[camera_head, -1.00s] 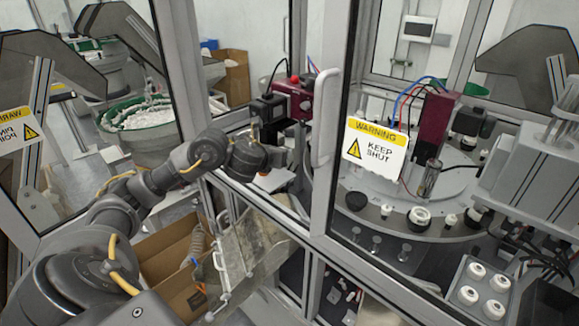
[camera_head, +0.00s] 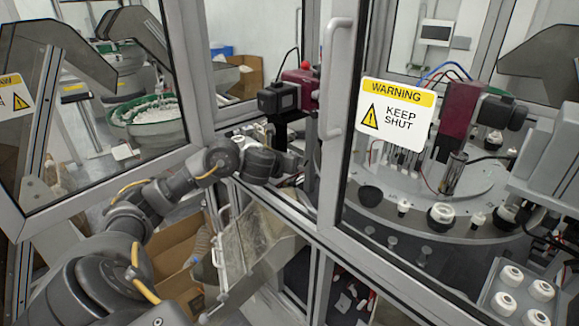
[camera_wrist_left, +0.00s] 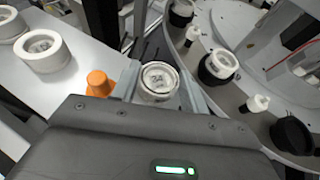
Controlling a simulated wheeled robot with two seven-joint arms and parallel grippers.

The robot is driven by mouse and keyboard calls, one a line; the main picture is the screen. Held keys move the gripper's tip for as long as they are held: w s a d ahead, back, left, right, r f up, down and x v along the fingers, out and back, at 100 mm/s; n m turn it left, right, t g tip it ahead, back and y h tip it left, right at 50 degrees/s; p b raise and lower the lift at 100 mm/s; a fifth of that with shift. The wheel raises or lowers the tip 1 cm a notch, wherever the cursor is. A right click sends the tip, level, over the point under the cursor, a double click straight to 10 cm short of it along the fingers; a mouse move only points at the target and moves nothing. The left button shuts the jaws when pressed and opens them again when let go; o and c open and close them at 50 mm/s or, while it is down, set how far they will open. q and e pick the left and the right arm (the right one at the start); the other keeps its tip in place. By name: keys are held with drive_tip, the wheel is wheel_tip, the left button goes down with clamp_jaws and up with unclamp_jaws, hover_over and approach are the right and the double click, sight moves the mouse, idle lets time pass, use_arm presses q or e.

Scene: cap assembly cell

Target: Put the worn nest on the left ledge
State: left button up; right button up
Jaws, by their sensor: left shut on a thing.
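My left gripper (camera_wrist_left: 158,88) is shut on a white round nest (camera_wrist_left: 158,77), seen between its two fingers in the left wrist view. The nest's top ring faces up, with dark marks inside; its underside is hidden. In the head view my left gripper (camera_head: 289,166) is inside the cell past the door frame, and the nest cannot be made out there. A pale ledge (camera_wrist_left: 88,48) lies left of the gripper in the wrist view, bearing white round nests (camera_wrist_left: 42,48). The held nest is right of this ledge's edge. My right gripper is not in view.
An orange cap-like piece (camera_wrist_left: 98,84) stands close beside the left finger. The round turntable (camera_wrist_left: 238,100) with black and white holders (camera_wrist_left: 217,67) is at right. The door (camera_head: 333,130) with a warning sign stands near my arm. A tray (camera_head: 490,297) of white nests is at lower right.

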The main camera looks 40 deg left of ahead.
use_arm(q)
drive_tip(key=shift+s, duration=0.3)
drive_tip(key=shift+a, duration=0.1)
drive_tip(key=o, duration=0.6)
drive_tip(key=shift+o, duration=0.4)
drive_tip(key=shift+w+f, duration=0.1)
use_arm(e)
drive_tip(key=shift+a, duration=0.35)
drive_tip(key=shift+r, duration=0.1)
